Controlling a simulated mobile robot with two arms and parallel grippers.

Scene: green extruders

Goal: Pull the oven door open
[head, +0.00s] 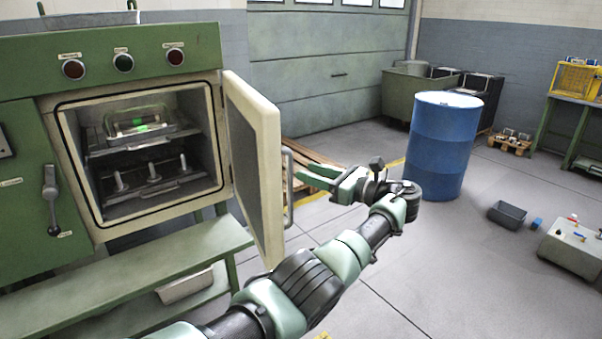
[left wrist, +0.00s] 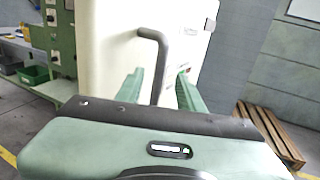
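The oven door (head: 255,165) is a cream panel with a grey inner face, standing wide open, swung out from the right side of the oven opening. Its grey bar handle (head: 289,190) is on the outer face; the handle also shows in the left wrist view (left wrist: 163,62). My left gripper (head: 309,180) is at the handle, on the door's outer side. In the left wrist view its green fingers (left wrist: 158,88) are apart, one on each side of the handle bar, with visible gaps. The fingers' lower parts are hidden by the gripper body. My right gripper is not in view.
The green oven (head: 110,50) has lit shelves inside. A green bench (head: 130,275) stands below it. A blue barrel (head: 442,145) stands to the right, and a wooden pallet (left wrist: 270,135) lies near the wall behind the door. The floor right of the door is mostly clear.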

